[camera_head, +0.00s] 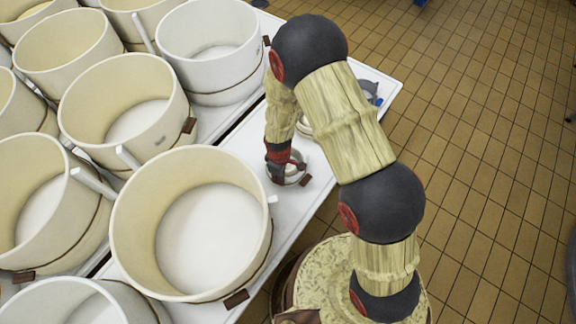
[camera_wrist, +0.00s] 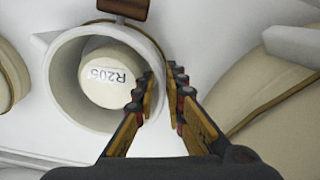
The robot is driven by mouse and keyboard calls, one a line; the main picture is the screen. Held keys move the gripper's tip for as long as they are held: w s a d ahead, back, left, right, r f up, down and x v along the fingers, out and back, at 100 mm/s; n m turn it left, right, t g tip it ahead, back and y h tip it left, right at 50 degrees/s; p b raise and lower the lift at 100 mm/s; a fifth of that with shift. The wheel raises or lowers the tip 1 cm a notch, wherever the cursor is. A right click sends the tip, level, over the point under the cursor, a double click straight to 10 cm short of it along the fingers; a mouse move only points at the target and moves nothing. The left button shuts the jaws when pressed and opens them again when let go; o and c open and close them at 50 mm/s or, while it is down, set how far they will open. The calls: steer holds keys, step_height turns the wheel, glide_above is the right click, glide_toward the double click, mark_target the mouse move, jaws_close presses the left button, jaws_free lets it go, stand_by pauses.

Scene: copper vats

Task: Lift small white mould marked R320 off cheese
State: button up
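In the wrist view, a small white ring-shaped mould (camera_wrist: 62,84) stands around a pale round block (camera_wrist: 103,92), which looks like cheese. A label on the block shows upside down and seems to read R205; I see no R320. My gripper (camera_wrist: 161,76) reaches to the mould's right wall, left finger over the inside of the rim and right finger just outside it. The gap between the fingertips is narrow, and contact with the wall is unclear. In the head view, my gripper (camera_head: 285,161) is low at the small mould (camera_head: 293,178) on the white table and partly covers it.
The white table (camera_head: 240,142) also carries another small round item (camera_head: 304,127), partly hidden behind my arm. Large cream vats (camera_head: 190,222) crowd the left side. A brown tab (camera_wrist: 122,8) sits at the mould's upper edge. Tiled floor (camera_head: 480,150) is open to the right.

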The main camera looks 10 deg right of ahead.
jaws_close()
steer(key=shift+r, duration=0.15)
stand_by(0.6)
steer(key=shift+r+p, duration=0.5)
steer(key=shift+r, duration=0.15)
steer(key=d+r+p, duration=0.1)
steer(key=r, duration=0.1)
steer(key=d+r+p, duration=0.1)
steer(key=d+r, duration=0.1)
steer(key=r, duration=0.1)
steer(key=d+r+p, duration=0.1)
steer(key=d+r, duration=0.1)
steer(key=r, duration=0.1)
steer(key=shift+s+d+r+p, duration=0.1)
steer(key=shift+s+p, duration=0.2)
steer(key=shift+s, duration=0.05)
steer(key=s+d+r+p, duration=0.1)
steer(key=d+r+p, duration=0.1)
steer(key=d, duration=0.6)
steer(key=shift+s+d+r, duration=0.25)
steer(key=shift+d+r, duration=0.05)
steer(key=shift+r, duration=0.35)
steer(key=shift+w, duration=0.1)
